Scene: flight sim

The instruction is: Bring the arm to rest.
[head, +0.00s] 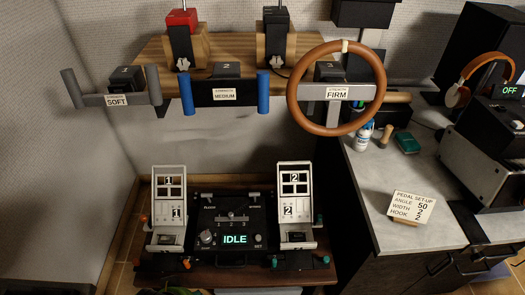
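Neither of my grippers nor either arm shows clearly in the head view. The pedal unit (231,218) stands low in the middle, with a lit "IDLE" display (235,240). A white pedal marked 1 (169,195) stands at its left and a white pedal marked 2 (295,190) at its right. Above are a grey yoke labelled SOFT (117,100), a blue-handled yoke labelled MEDIUM (225,93) and a brown wheel labelled FIRM (303,117). A small dark and green shape at the bottom edge is too cut off to identify.
A grey counter (375,190) at the right holds a set-up card (411,207), a white bottle (363,136), a green block (407,143) and orange headphones (465,80). A red-topped lever (181,20) and a black lever (277,35) stand at the back.

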